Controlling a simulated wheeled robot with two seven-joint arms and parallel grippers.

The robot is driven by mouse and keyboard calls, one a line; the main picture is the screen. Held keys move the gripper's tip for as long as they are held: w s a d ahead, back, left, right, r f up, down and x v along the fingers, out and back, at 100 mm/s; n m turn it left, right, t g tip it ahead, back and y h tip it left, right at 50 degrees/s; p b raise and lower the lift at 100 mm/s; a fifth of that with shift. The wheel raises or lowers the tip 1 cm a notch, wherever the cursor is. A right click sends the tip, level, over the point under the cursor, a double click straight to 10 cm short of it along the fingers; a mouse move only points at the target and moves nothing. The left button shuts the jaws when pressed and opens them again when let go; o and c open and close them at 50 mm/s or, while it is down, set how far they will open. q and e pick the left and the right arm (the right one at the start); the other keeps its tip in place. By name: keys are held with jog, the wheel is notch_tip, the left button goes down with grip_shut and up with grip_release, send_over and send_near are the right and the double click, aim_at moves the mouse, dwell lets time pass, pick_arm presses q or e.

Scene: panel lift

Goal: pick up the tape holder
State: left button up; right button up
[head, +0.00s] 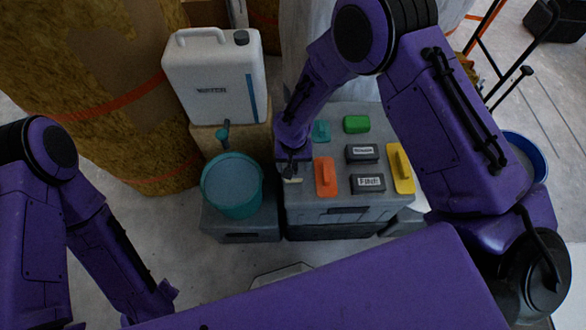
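My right gripper (292,172) points down over the near left part of a grey toolbox lid (340,205). A small pale object (292,180) shows right at its dark fingertips; I cannot tell whether it is gripped or only touched. I cannot make out a tape holder for certain; this pale object may be it, largely hidden by the gripper. My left arm reaches down at the lower left, and its gripper is hidden behind a purple part of mine.
On the lid lie a teal piece (321,131), a green block (356,124), an orange float (325,176), a yellow float (401,168) and two labelled dark blocks (362,153). Left of it stand a teal bucket (233,205) and a white water canister (205,85).

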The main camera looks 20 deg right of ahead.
jog(key=s+r, duration=1)
jog(key=s, duration=0.4)
